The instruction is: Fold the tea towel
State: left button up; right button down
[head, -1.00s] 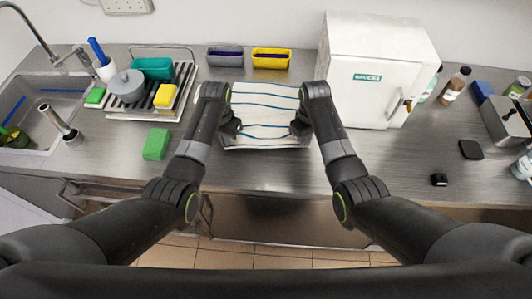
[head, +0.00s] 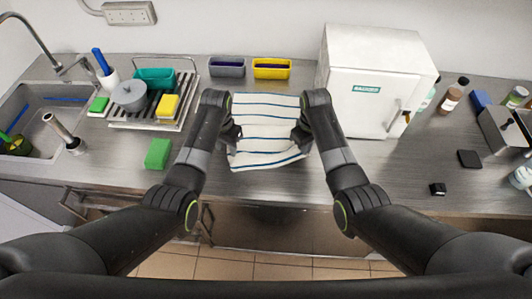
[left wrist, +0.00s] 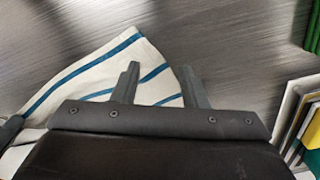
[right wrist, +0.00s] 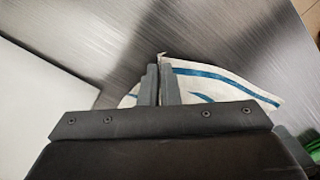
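The tea towel (head: 265,130), white with blue stripes, lies on the steel counter between my two arms. Its near edge is uneven, with the near left corner furthest forward. My left gripper (head: 234,134) is at the towel's left side. In the left wrist view its fingers (left wrist: 158,85) are spread apart, with a towel corner (left wrist: 110,65) behind them. My right gripper (head: 300,138) is at the towel's right side. In the right wrist view its fingers (right wrist: 160,80) are close together, with towel cloth (right wrist: 215,80) pinched between them. My arms hide parts of the towel's sides.
A white box freezer (head: 372,85) stands just right of the towel. A grey bin (head: 227,68) and a yellow bin (head: 271,70) stand behind it. A green sponge (head: 158,153) and a dish rack (head: 140,120) are to the left. Bare counter lies in front of the towel.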

pick_arm(q)
jog(key=shift+o, duration=1.4)
jog(key=shift+o, duration=0.5)
jog(key=o, duration=0.6)
pick_arm(e)
jog(key=shift+r, duration=0.1)
jog(key=shift+r+p, duration=0.65)
jog(key=shift+p, duration=0.1)
jog(key=shift+f, duration=0.1)
pick_arm(q)
notch_tip(320, 180, up, 6)
jog(key=shift+f, duration=0.25)
jog(key=shift+r, duration=0.1)
